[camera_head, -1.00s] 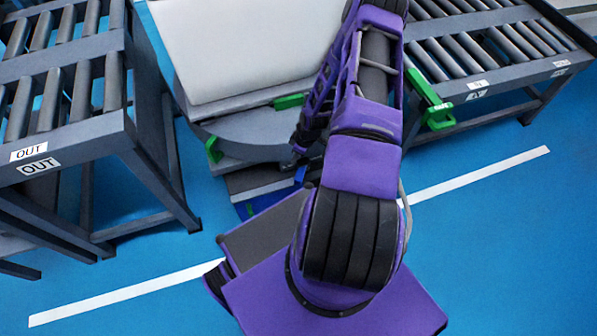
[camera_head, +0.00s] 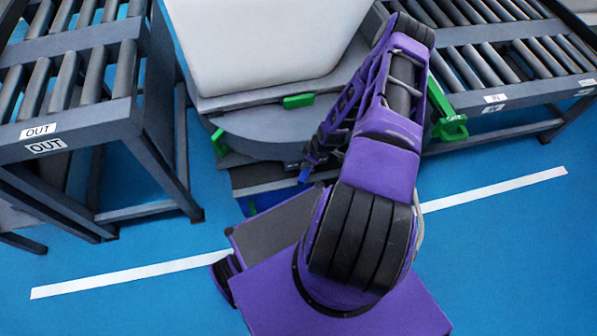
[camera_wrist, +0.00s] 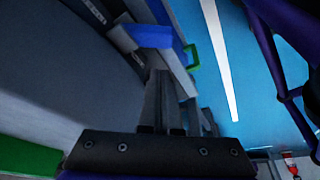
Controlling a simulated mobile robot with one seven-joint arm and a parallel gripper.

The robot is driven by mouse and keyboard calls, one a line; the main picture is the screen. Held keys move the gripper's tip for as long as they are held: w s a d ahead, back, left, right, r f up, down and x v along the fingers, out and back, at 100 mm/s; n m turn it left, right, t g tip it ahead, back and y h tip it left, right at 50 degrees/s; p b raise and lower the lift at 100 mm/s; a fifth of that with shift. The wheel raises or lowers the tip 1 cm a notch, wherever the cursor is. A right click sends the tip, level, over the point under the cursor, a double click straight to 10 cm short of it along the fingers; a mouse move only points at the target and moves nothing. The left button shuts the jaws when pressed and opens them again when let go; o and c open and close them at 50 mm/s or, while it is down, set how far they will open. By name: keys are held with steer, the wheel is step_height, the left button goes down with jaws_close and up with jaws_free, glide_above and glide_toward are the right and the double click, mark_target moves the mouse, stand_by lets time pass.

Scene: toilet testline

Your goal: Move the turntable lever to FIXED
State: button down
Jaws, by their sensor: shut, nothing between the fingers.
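The turntable (camera_head: 265,133) is a round grey platform carrying a large pale box. A blue handle (camera_head: 304,175), which looks like the turntable lever, sticks out at its front, small in the head view. In the wrist view the blue handle (camera_wrist: 152,37) lies just beyond my fingertips, beside the grey rim. My gripper (camera_wrist: 158,74) is shut and empty, its dark fingers pointing at the handle. Whether they touch it I cannot tell. In the head view my arm partly hides this area. Labels on the rim in the wrist view are too blurred to read.
A roller conveyor marked OUT (camera_head: 85,125) stands left, another conveyor (camera_head: 510,95) right with a green lever (camera_head: 450,125). Green blocks (camera_head: 298,101) sit on the turntable edge. Blue floor with a white line (camera_head: 130,278) is open in front.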

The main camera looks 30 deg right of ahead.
mark_target(305, 173)
steer(key=b+x, duration=0.2)
steer(key=x, duration=0.8)
